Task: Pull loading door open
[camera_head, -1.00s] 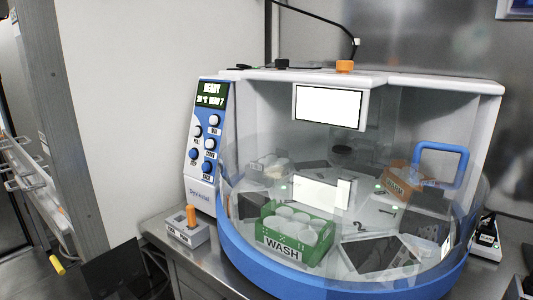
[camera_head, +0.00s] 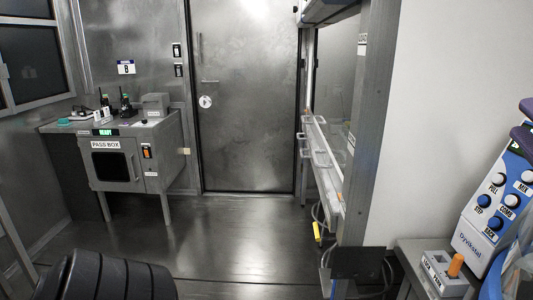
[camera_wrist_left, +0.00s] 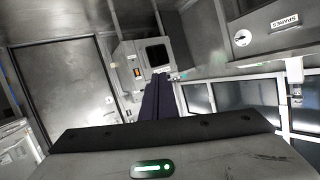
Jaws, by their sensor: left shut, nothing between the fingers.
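No label reading "loading door" shows. A grey pass box (camera_head: 135,150) stands at the left in the head view, its dark-windowed door (camera_head: 111,166) seemingly closed. It also shows tilted in the left wrist view (camera_wrist_left: 128,63). The blue and white machine (camera_head: 488,215) is cut off at the right edge; its clear cover is almost wholly outside the view. My right gripper (camera_head: 523,122) shows two purple fingertips apart by the machine's panel, partly cut off. My left gripper (camera_wrist_left: 155,100) shows its purple fingers together and empty in the left wrist view, apart from the pass box.
A grey post (camera_head: 368,130) and a rack with handles (camera_head: 322,150) stand at centre right. A small box with an orange knob (camera_head: 445,280) sits beside the machine.

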